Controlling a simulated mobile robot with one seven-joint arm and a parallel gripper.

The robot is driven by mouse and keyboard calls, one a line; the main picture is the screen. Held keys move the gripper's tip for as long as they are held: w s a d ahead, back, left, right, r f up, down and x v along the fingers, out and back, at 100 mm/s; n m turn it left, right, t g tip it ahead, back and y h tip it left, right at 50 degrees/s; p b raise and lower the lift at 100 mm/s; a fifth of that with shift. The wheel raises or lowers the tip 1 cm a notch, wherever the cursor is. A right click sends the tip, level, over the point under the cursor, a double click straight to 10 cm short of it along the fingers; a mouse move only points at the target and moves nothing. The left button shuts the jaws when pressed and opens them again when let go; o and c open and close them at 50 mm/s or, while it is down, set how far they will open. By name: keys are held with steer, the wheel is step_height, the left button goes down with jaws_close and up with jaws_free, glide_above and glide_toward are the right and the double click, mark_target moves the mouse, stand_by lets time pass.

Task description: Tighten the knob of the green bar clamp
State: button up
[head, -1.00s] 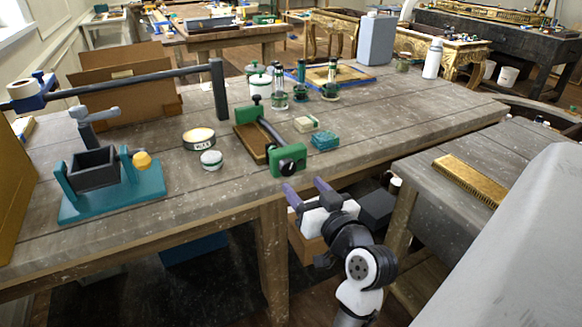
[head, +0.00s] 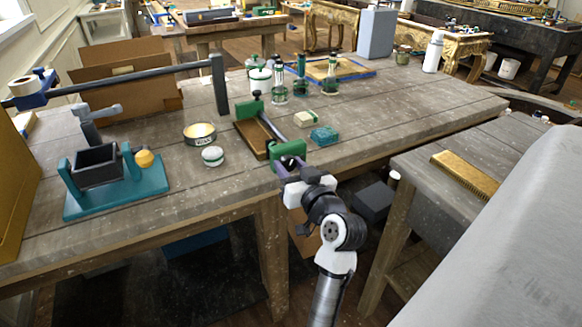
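The green bar clamp (head: 289,151) lies near the front edge of the wooden bench, with a dark bar running back to its far green jaw (head: 249,109). A brown wooden piece (head: 252,138) lies along its left side. The dark knob (head: 291,162) is on the clamp's near jaw, facing the front, and is partly hidden by my gripper. My gripper (head: 290,167) has its purple fingers at the knob, one on each side as far as I can see. Whether they press on it is too small to tell.
A round tin (head: 200,134) and a white-lidded jar (head: 212,156) stand left of the clamp. A teal vise-like fixture (head: 117,193) stands at left.

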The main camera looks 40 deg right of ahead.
steer(key=c, duration=0.4)
steer(key=shift+o, duration=0.2)
steer(key=shift+m, duration=0.3)
steer(key=m+p, duration=0.2)
steer(key=m, duration=0.1)
steer(key=shift+m+p, duration=0.75)
steer(key=shift+m, duration=0.65)
steer(key=shift+d+f, duration=0.1)
steer(key=shift+f, duration=0.05)
